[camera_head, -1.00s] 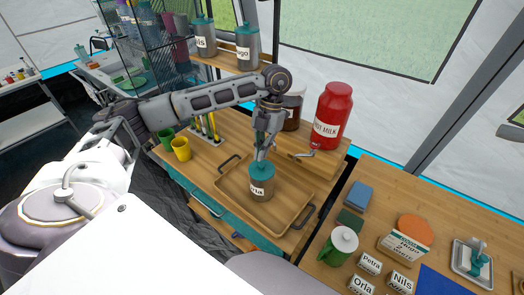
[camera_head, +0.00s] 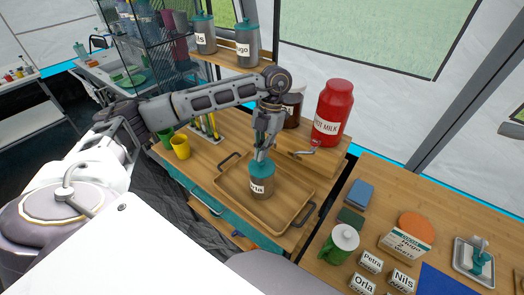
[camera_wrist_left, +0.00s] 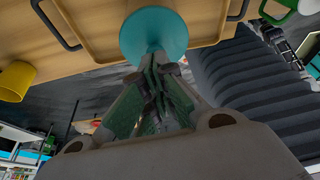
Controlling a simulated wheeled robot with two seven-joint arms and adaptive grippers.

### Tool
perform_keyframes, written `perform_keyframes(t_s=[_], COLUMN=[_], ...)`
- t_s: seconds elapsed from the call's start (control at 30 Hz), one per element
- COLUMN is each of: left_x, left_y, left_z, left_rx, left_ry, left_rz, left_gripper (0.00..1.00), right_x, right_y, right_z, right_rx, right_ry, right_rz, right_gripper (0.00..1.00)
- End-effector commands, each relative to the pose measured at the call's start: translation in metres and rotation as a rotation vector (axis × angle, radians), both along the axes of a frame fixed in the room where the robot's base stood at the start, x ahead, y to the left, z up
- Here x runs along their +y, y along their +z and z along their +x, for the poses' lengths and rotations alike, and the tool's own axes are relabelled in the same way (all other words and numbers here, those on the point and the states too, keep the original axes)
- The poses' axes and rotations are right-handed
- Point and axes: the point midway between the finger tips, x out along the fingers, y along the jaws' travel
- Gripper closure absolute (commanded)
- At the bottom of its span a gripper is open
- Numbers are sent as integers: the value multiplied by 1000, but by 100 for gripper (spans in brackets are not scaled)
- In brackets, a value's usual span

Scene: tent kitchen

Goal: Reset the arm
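My left gripper (camera_head: 262,154) points down from above and meets the top of the lid. In the left wrist view, the round teal lid (camera_wrist_left: 153,28) lies just beyond my left fingertips (camera_wrist_left: 155,66). The fingers come together around the small knob on the lid and appear shut on it. My right gripper does not show in either view.
Yellow cup (camera_head: 180,147) and green cup (camera_head: 166,136) stand left of the tray. A large red jar (camera_head: 333,112) and a dark jar (camera_head: 292,108) stand behind it. The right counter holds a green pitcher (camera_head: 340,245), name blocks (camera_head: 371,262) and boxes. Labelled jars (camera_head: 247,43) line the shelf.

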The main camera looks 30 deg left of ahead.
Motion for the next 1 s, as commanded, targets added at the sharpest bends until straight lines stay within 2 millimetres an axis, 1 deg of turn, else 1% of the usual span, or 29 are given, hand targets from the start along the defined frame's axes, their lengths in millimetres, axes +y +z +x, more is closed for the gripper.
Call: perform_keyframes(t_s=[0.53, 0.83, 1.0], left_x=[0, 0, 0], left_y=[-11, -16, -18], left_z=[0, 0, 0], left_rx=[1, 1, 1], left_ry=[0, 0, 0], left_rz=[0, 0, 0], left_gripper=[100, 100, 100], right_x=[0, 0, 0], right_y=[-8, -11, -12], right_z=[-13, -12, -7], right_rx=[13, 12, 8], right_ry=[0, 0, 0], right_rz=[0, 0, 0], right_gripper=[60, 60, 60])
